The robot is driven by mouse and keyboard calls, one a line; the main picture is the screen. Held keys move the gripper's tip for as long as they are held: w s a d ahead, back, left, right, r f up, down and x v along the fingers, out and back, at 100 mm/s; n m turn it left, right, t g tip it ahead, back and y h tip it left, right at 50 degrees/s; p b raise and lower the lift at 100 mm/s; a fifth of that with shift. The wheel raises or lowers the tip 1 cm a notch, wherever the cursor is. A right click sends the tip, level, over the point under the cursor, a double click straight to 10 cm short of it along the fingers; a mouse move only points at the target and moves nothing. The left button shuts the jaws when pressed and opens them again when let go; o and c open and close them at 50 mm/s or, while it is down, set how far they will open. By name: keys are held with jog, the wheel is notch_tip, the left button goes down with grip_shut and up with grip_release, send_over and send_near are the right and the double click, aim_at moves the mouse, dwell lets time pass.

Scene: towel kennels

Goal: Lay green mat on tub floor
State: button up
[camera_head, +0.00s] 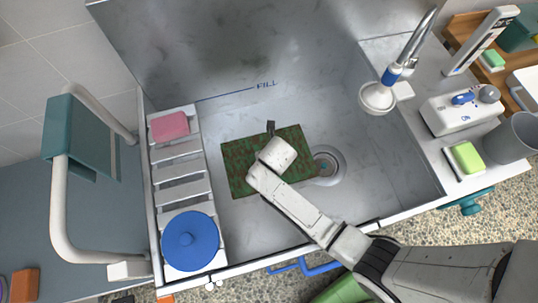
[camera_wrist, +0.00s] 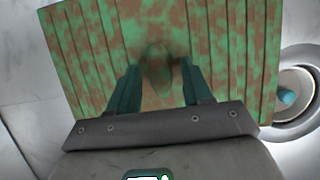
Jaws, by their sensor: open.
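The green mat (camera_head: 237,163), mottled with brown, lies flat in the metal tub (camera_head: 240,225), left of the round drain (camera_head: 327,166). My gripper (camera_head: 270,128) is over the mat, and my arm hides part of the mat's right side. In the wrist view the ribbed green mat (camera_wrist: 222,40) fills most of the picture. My gripper's two dark green fingers (camera_wrist: 160,82) point at the mat and stand apart. A dark blurred spot shows on the mat between them. Nothing is held. I cannot tell whether the fingertips touch the mat.
A slatted white rack (camera_head: 180,190) along the tub's left side bears a pink sponge (camera_head: 169,126) and a blue round lid (camera_head: 190,241). A grab rail (camera_head: 60,215) is left. Tub floor right of the drain is clear.

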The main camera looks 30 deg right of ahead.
jog(key=p+v, duration=0.1)
jog(key=v, duration=1.1)
jog(key=s+d+r+m+g, duration=0.1)
jog(key=s+d+r+m, duration=0.1)
jog(key=s+m, duration=0.4)
jog(key=s+d+r+m+g, duration=0.1)
jog(key=s+m, duration=0.4)
jog(key=m, duration=1.1)
jog(key=s+d+r+m+g+y, duration=0.1)
jog(key=s+d+r+m, duration=0.2)
jog(key=s+m, duration=0.3)
jog(key=d+m, duration=0.1)
jog(key=m, duration=0.4)
jog(key=shift+s+d, duration=0.3)
jog(key=shift+d, duration=0.1)
